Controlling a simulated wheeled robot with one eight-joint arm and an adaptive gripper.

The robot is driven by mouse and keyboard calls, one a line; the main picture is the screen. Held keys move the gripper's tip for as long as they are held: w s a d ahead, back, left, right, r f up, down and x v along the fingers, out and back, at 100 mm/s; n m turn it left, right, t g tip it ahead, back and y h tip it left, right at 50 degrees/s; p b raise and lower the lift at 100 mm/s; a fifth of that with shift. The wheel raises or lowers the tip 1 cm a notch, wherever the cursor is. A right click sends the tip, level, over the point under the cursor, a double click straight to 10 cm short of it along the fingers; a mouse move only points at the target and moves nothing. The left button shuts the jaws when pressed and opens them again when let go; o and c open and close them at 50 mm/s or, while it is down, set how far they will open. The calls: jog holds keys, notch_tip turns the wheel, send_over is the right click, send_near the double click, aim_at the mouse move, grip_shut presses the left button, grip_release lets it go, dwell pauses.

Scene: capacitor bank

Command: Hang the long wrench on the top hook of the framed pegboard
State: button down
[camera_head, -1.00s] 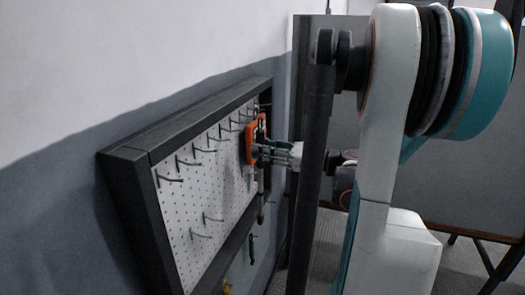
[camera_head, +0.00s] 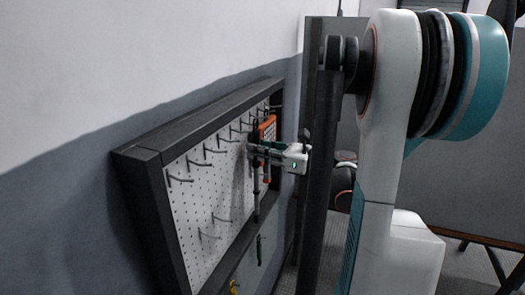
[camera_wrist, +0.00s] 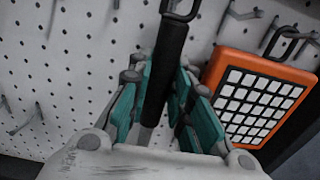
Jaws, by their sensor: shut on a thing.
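My gripper (camera_head: 256,150) is shut on the dark handle of the long wrench (camera_head: 257,200), in front of the right part of the framed pegboard (camera_head: 133,152). The wrench hangs roughly upright from the jaws in the head view. In the wrist view, the gripper's teal pads (camera_wrist: 160,90) sit on both sides of the dark wrench handle (camera_wrist: 172,45), which is slightly tilted. A black loop (camera_wrist: 181,8) shows at the handle's upper end, cut by the picture edge. I cannot tell whether the loop is around a hook. A row of hooks (camera_head: 200,163) runs along the board's upper part.
An orange device with a white key grid (camera_wrist: 250,95) hangs by a black loop just right of the gripper. More hooks (camera_head: 220,218) stick out lower down. The board's left part is empty.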

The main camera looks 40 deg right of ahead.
jog(key=shift+w+a, duration=0.15)
jog(key=shift+w, duration=0.05)
jog(key=shift+w+a+f+b, duration=0.15)
jog(key=shift+w+f+b, duration=0.4)
jog(key=shift+b, duration=0.1)
dwell(0.4)
jog(key=c, duration=1.4)
grip_release()
jog(key=shift+o, duration=0.2)
jog(key=v, duration=1.2)
jog(key=shift+s+f, duration=0.1)
